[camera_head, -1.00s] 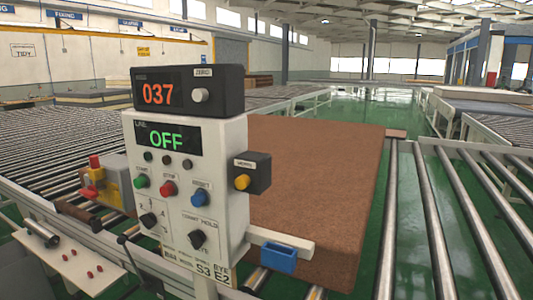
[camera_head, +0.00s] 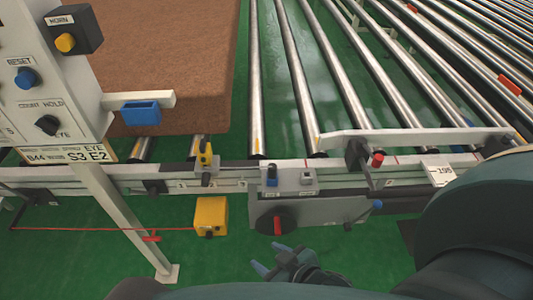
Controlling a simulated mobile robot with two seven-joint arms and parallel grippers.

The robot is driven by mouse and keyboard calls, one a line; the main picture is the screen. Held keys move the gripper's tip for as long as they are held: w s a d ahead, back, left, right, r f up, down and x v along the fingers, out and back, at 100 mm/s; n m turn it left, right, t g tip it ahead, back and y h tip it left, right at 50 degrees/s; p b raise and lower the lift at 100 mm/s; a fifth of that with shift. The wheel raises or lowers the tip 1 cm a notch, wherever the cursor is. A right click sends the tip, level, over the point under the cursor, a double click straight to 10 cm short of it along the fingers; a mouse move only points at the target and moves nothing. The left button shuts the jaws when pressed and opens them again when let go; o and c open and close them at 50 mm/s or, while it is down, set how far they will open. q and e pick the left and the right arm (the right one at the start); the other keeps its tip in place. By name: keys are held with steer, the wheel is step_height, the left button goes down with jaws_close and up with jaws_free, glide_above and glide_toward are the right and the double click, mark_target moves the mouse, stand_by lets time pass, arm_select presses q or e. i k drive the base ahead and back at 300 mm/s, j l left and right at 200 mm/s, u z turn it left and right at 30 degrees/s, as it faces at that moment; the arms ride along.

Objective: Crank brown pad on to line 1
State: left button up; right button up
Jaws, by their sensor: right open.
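The brown pad (camera_head: 175,60) lies on the rollers at the upper left, partly hidden by the control panel. A dark round handwheel with a red mark (camera_head: 277,222) sits on the grey plate below the front rail. My right gripper (camera_head: 268,258) is open and empty, low in the picture just below the handwheel and apparently apart from it. The front rail (camera_head: 130,186) carries small number marks under the pad's near edge; which mark is line 1 I cannot tell for sure. My left gripper is not in view.
The control panel (camera_head: 40,90) with buttons stands at the left on a white post. A yellow box (camera_head: 210,216) hangs below the rail, near a red cord. Bare rollers (camera_head: 300,80) run right of the pad. A white guide bar (camera_head: 410,138) lies across the right rollers.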

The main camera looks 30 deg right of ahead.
mark_target(277, 233)
steer(key=k+l+z, duration=0.3)
steer(key=k+l, duration=0.6)
steer(key=k+j, duration=0.1)
steer(key=j, duration=1.6)
steer(key=i+j, duration=0.1)
steer(key=i, duration=0.25)
steer(key=i+j, duration=0.1)
steer(key=i, duration=0.25)
